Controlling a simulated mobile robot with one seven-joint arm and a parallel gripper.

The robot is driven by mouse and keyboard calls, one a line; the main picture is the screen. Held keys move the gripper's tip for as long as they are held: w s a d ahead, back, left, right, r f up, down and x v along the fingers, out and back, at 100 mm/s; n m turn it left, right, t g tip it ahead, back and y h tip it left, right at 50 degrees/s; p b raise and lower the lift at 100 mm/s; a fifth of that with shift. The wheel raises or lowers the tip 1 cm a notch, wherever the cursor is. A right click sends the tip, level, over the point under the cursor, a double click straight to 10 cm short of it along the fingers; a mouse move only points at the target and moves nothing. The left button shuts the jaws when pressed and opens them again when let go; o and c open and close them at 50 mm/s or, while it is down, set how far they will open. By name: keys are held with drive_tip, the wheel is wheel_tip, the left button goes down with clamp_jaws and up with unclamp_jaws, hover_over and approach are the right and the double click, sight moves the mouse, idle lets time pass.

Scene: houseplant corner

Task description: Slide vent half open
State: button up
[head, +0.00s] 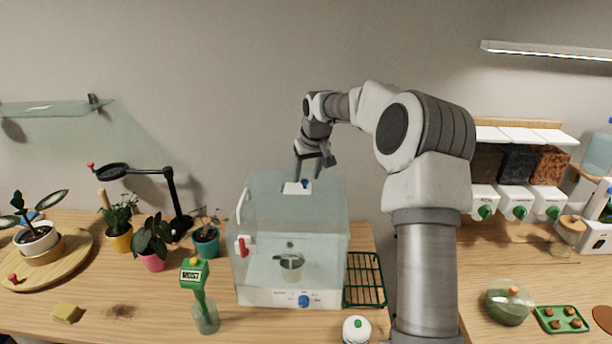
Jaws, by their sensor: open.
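The vent (291,188) is a small white plate with a blue knob (305,183) on top of the clear propagator case (290,230). My gripper (309,174) is open, with its fingers pointing down at the case's top, around or very near the blue knob. I cannot tell whether the fingers touch the knob. The vent's opening is too small to make out, so how far it is slid cannot be told. The case has a red-and-white door latch (243,246) at its left and a white base with a blue dial (304,301).
A small metal pot (290,266) stands inside the case. A green rack (364,280) lies to its right. A black lamp arm (170,190) rises at left.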

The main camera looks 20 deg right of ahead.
drive_tip(key=shift+w+f, duration=0.3)
drive_tip(key=shift+f, duration=0.35)
clamp_jaws()
idle(1.0)
